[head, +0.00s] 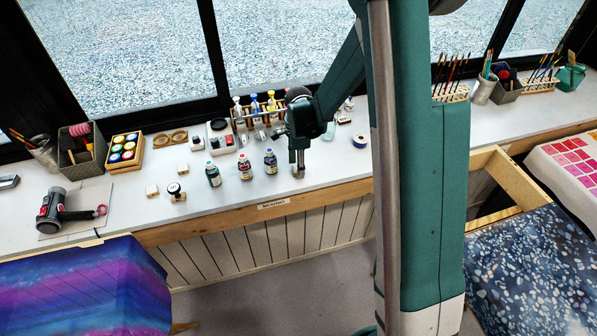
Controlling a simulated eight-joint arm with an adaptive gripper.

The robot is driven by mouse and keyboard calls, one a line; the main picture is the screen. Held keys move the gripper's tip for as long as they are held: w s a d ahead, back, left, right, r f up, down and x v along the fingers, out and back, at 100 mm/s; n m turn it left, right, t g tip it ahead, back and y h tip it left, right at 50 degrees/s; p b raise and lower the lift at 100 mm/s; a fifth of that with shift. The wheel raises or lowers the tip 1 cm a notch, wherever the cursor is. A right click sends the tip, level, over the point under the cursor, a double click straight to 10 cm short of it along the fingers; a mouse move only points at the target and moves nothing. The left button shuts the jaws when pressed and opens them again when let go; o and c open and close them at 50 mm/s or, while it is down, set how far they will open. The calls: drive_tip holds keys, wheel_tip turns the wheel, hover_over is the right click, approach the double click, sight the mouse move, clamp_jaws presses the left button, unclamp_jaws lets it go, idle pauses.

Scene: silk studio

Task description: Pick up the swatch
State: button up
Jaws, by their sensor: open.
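My gripper (298,171) points down at the front part of the white bench, right of a dark bottle with a blue cap (271,163). Its jaws are open but look small here, and I see nothing held between them. I cannot make out a loose swatch for sure. A white sheet with pink and red colour squares (573,166) lies at the far right, apart from my gripper. My gripper and arm hide part of the bench, so a small piece under or behind them cannot be seen.
Two more bottles (245,168) (213,175) stand left of my gripper. Behind it is a rack of dye bottles (257,112). Patterned cloths (90,290) (530,265) fill both lower sides.

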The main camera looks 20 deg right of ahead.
drive_tip(key=shift+f, duration=0.45)
drive_tip(key=shift+c, duration=0.6)
drive_tip(key=c, duration=0.7)
